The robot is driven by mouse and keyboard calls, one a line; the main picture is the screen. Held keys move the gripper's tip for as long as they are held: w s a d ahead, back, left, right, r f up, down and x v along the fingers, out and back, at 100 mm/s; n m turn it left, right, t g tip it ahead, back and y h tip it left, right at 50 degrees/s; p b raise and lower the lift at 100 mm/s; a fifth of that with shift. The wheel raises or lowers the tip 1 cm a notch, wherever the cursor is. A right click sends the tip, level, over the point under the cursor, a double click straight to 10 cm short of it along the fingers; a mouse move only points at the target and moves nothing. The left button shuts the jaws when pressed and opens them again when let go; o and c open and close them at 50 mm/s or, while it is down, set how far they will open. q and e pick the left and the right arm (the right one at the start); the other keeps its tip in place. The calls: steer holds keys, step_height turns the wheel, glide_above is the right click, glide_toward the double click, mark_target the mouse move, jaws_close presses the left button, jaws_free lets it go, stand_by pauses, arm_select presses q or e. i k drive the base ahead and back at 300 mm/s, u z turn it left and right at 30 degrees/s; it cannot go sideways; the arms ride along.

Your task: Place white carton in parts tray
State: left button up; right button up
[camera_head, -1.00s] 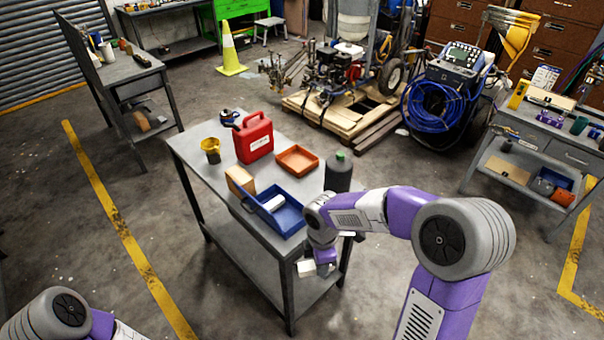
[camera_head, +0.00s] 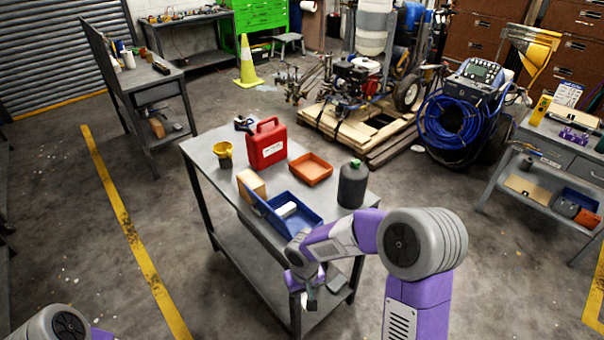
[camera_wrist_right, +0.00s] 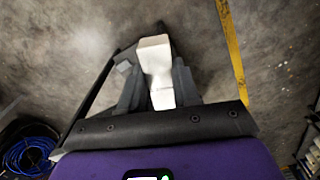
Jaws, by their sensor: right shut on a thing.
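My right gripper (camera_head: 311,300) hangs at the near right edge of the workbench, below the level of its top. In the right wrist view, its fingers (camera_wrist_right: 158,90) are shut on a white carton (camera_wrist_right: 155,60), which sticks out past the fingertips. The carton is hidden or too small to tell in the head view. An open blue tray (camera_head: 313,222) with a white object inside and a shallow empty orange tray (camera_head: 311,169) stand on the bench; I cannot tell which is the parts tray. My left gripper is out of view.
The bottle stands close to my right arm. Some bare benchtop shows at the front left.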

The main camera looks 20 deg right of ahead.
mark_target(311, 172)
steer(key=u, duration=3.25)
steer(key=k, duration=1.9)
steer(key=z, duration=1.85)
